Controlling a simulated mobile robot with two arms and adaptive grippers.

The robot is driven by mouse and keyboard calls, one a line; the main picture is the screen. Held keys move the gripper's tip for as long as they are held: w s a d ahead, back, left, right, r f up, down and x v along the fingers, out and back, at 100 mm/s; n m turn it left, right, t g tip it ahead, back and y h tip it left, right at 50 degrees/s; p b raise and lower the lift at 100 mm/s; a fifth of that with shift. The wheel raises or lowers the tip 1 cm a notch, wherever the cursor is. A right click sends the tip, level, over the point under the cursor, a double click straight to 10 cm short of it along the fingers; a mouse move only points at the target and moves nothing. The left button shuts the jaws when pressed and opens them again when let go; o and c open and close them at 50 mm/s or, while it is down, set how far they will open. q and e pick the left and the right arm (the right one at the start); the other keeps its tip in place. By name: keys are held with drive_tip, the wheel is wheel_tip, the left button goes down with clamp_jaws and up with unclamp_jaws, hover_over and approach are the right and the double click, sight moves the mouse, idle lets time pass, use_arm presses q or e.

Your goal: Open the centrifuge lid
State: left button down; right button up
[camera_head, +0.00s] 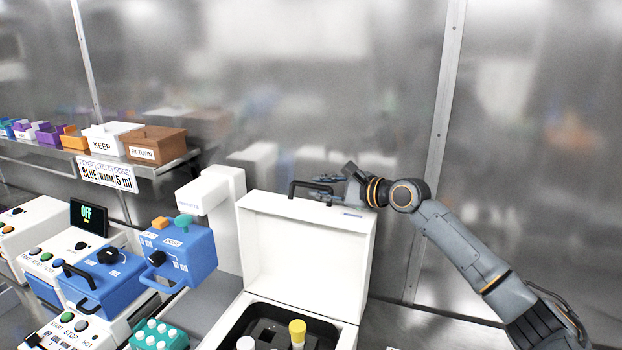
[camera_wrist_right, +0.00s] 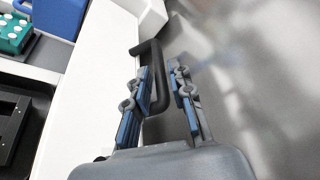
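The white centrifuge lid (camera_head: 303,245) stands raised, roughly upright, at the back of the open white centrifuge body (camera_head: 343,337). Its black handle (camera_head: 293,188) sticks out at the lid's top edge. My right gripper (camera_head: 322,188) is at this handle, coming from the right. In the right wrist view my right gripper (camera_wrist_right: 163,72) has its two fingers apart. The handle (camera_wrist_right: 162,85) shows between them, close to the left finger; contact cannot be told. The lid's white face (camera_wrist_right: 95,75) lies to the left there. My left gripper is not in view.
A yellow-capped tube (camera_head: 297,334) and a white cap (camera_head: 246,343) show in the dark centrifuge well. Blue devices (camera_head: 185,255) and a teal rack (camera_head: 158,336) stand to the left. A shelf (camera_head: 170,167) holds several boxes. A metal wall rises behind.

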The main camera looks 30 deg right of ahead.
drive_tip(key=shift+p+x, duration=0.35)
drive_tip(key=shift+x, duration=1.4)
clamp_jaws()
drive_tip(key=shift+a+r, duration=0.1)
